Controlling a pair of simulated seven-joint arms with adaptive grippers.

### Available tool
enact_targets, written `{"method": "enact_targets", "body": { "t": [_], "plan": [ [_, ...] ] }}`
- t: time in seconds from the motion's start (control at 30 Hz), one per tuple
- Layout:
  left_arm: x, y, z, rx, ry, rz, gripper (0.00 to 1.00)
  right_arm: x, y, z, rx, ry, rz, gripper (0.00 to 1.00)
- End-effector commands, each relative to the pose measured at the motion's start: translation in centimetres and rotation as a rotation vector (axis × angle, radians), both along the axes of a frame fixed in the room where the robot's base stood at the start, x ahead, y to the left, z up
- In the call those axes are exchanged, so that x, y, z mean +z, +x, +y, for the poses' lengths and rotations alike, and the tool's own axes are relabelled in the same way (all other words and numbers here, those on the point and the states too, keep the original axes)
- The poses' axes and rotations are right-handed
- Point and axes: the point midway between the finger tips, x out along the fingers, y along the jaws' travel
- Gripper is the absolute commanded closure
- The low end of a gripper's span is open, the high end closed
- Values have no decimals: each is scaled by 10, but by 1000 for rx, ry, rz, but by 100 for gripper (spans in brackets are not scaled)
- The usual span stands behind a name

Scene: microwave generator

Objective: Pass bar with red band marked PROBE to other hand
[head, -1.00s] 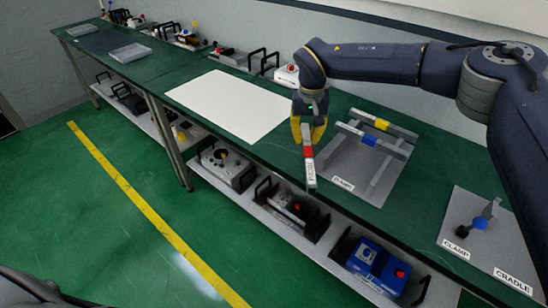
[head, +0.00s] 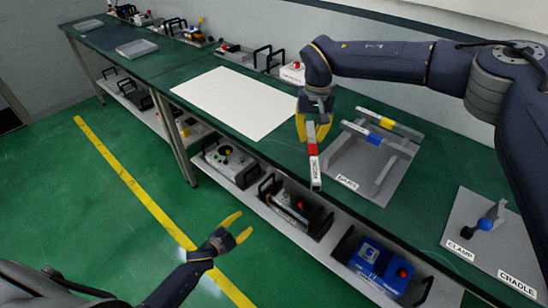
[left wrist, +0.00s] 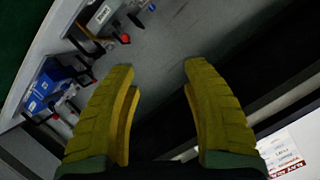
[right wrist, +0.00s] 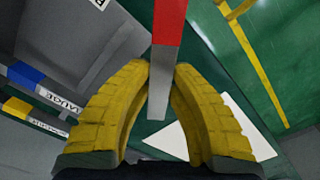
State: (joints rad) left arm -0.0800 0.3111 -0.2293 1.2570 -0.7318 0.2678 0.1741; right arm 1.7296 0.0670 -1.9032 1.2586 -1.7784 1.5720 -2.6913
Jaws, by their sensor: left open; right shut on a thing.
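The bar with the red band (head: 313,158) is held in my right gripper (head: 314,138), above the front edge of the bench. The bar is grey, with a white label on its lower part that is hard to read. In the right wrist view the bar (right wrist: 158,98) passes between the yellow fingertips (right wrist: 162,85), which close on its grey end. The red band lies beyond the fingers. My left gripper (head: 237,230) is open and empty over the floor, lower left of the bar. In the left wrist view its fingers (left wrist: 158,80) are wide apart with nothing between them.
A grey rack (head: 352,189) holds bars with blue and yellow bands, right of my right gripper. A clamp and cradle plate (head: 470,255) lies further right. A white sheet (head: 232,103) covers the bench to the left. The lower shelf (head: 270,208) carries several devices.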

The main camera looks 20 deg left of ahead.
Motion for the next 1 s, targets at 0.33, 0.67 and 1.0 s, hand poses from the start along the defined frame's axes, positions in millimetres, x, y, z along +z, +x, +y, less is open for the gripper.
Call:
{"method": "enact_targets", "body": {
  "t": [0.33, 0.67, 1.0],
  "plan": [
    [162, 57, -40, -266, 85, -332, 53, 0, 0, 0, 0, 0, 0, 100],
    [312, 51, -91, -572, 246, -628, 53, 0, 0, 0, 0, 0, 0, 100],
    [401, 10, -128, -817, 443, -809, 53, 0, 0, 0, 0, 0, 0, 100]
  ]
}}
